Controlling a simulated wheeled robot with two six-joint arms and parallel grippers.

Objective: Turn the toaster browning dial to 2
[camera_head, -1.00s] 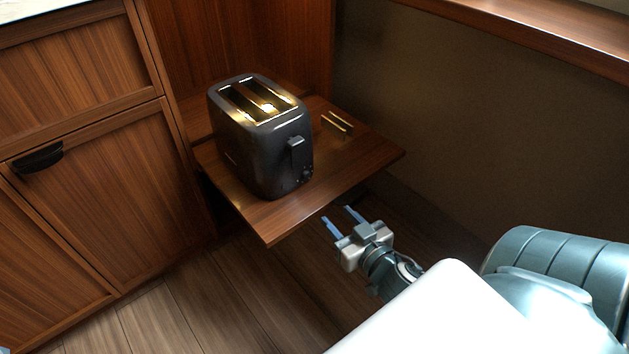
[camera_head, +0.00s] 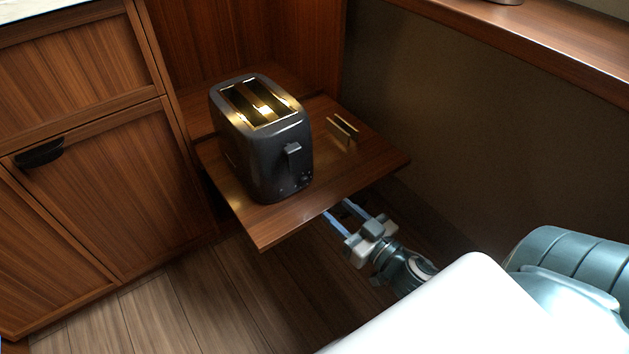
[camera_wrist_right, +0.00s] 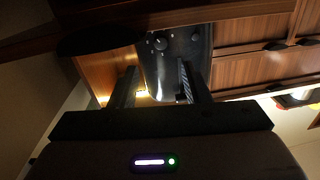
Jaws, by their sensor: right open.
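The dark grey toaster (camera_head: 262,150) stands upright on the pull-out wooden shelf (camera_head: 275,227), its lever (camera_head: 292,152) on the end facing me. The browning dial (camera_head: 306,180) is small and low on that end; its setting is too small to read. In the right wrist view the round dial (camera_wrist_right: 160,43) shows on the toaster's dark face (camera_wrist_right: 172,78), beyond the fingers. My right gripper (camera_head: 335,207) is open and empty, its fingertips by the shelf's front edge, apart from the toaster. Its two spread fingers also show in the wrist view (camera_wrist_right: 156,70). My left gripper is not in view.
A brass-coloured bar handle (camera_head: 343,126) is on the shelf right of the toaster. Wooden cabinets (camera_head: 85,190) stand on the left and a dark wall (camera_head: 440,120) on the right. The floor (camera_head: 190,305) before the shelf is clear.

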